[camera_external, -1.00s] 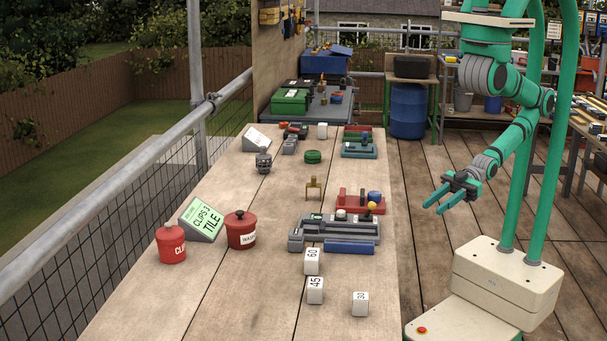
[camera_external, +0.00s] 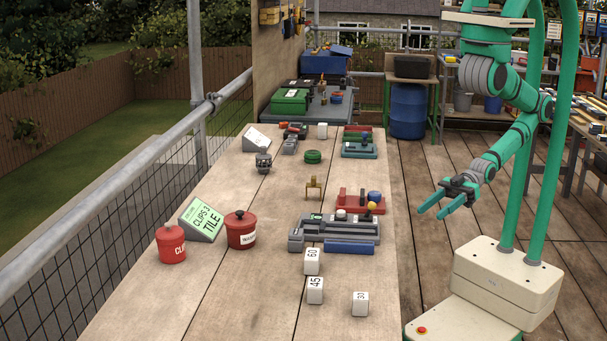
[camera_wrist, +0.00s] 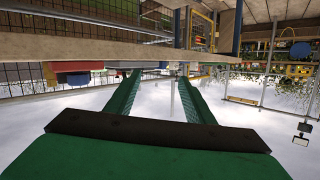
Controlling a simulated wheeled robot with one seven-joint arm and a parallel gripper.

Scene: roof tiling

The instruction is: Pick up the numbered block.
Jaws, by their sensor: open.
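Three white numbered blocks sit apart near the front of the bench. The block marked 60 (camera_external: 312,262) is farthest back, the block marked 45 (camera_external: 315,291) is in front of it, and the block marked 30 (camera_external: 360,304) is at the right, near the bench's right side. My gripper (camera_external: 431,211) is open and empty, out past the bench's right edge and well apart from the blocks. In the wrist view its two green fingers (camera_wrist: 160,95) are spread with nothing between them. No numbered block can be made out in the wrist view.
The wooden bench (camera_external: 240,300) has bare boards at its front left. Behind the blocks stand a grey rack (camera_external: 335,230) with a blue bar (camera_external: 349,247) and a red tray (camera_external: 350,205). Red pots (camera_external: 241,232) and a green sign (camera_external: 202,218) stand at left.

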